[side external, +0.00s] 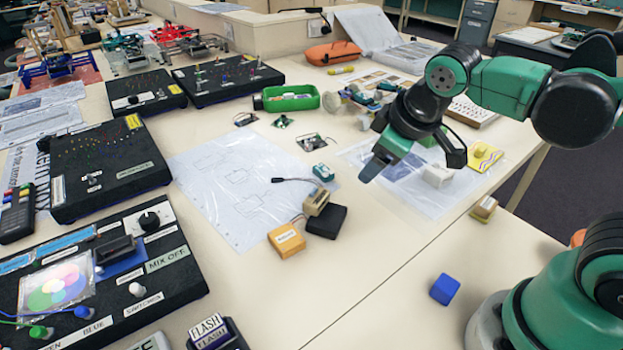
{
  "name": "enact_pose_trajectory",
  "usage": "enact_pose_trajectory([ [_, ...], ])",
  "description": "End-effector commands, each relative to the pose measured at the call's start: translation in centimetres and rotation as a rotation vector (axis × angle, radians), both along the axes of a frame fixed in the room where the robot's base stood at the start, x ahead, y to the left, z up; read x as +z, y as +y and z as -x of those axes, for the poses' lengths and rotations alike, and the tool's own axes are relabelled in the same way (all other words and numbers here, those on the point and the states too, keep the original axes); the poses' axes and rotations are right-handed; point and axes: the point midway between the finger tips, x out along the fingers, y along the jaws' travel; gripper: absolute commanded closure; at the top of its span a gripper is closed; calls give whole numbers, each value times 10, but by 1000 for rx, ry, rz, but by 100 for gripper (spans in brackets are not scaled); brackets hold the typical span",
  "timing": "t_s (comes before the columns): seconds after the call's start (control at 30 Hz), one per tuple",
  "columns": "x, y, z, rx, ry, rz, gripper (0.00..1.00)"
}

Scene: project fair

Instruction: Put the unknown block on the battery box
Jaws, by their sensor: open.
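My gripper (411,168) is open, its fingers pointing down above a clear plastic sheet on the right part of the table. No object shows between its fingers. A white block (438,177) lies on the sheet just beyond and below the right finger; I cannot tell the gap. A small tan block with a label (484,208) stands to the right, and a blue cube (444,289) lies nearer the front. An orange box with a white label (286,240) sits mid-table, beside a black box (326,222) and a beige block (316,202). The labels are too small to read, so I cannot tell which is the unknown block or the battery box.
A teal block (323,172) and a diagram sheet (235,185) lie left of my gripper. A green tray (291,98) stands behind. Black panels with knobs (100,270) fill the left side. The table front between the orange box and blue cube is clear.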

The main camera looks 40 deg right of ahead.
Motion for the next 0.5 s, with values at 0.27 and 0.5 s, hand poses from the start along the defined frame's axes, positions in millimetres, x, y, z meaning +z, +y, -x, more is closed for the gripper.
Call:
enact_pose_trajectory([
  [0.27,0,-8,16,-278,-146,-278,30],
  [0.5,0,-8,16,-291,-152,-291,30],
])
